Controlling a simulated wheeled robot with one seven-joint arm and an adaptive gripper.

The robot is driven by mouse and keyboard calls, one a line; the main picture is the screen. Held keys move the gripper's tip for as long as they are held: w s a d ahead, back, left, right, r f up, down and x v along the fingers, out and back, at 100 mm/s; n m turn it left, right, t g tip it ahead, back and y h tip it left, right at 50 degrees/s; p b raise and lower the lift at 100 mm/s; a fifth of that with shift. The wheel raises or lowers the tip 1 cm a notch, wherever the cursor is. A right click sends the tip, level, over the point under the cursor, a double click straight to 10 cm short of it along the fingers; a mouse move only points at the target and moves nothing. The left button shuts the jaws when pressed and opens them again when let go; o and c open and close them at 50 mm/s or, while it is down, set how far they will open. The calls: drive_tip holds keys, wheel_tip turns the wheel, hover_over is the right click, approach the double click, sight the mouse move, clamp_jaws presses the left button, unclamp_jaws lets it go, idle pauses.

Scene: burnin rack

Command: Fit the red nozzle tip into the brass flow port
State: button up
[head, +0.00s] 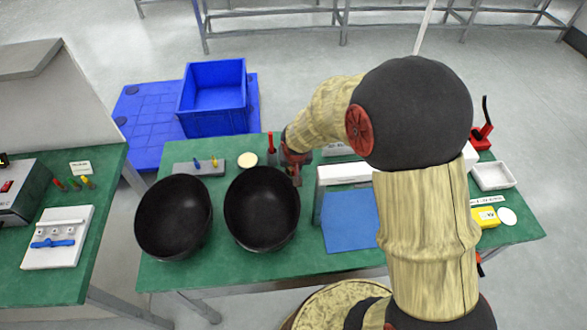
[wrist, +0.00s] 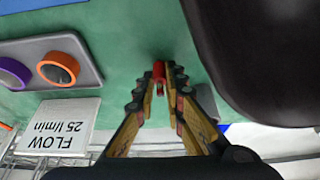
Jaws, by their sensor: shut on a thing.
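My gripper (wrist: 161,78) is shut on the red nozzle tip (wrist: 159,70), which shows as a small red piece between the fingertips, over the green bench. In the head view my gripper (head: 292,172) is beside the right black bowl, partly hidden by my arm. No port is plainly brass. A grey plate (wrist: 95,72) at the left of the wrist view carries an orange ring (wrist: 58,68) and a purple ring (wrist: 12,73), both apart from the held tip. A white sign (wrist: 60,128) reading "FLOW 25 l/min" lies beside that plate.
Two black bowls (head: 173,218) (head: 262,208) stand at the front left of the bench. A grey rack (head: 180,170) holds blue and yellow tips. A white frame (head: 345,172) and blue mat (head: 350,222) are right of the bowls. A blue crate (head: 213,97) stands behind.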

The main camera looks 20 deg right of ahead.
drive_tip(key=shift+f, duration=0.15)
drive_tip(key=o, duration=0.3)
drive_tip(key=shift+f, duration=0.1)
drive_tip(key=o, duration=0.4)
drive_tip(key=shift+c, duration=0.2)
drive_tip(key=shift+o, duration=0.6)
drive_tip(key=shift+r, duration=0.2)
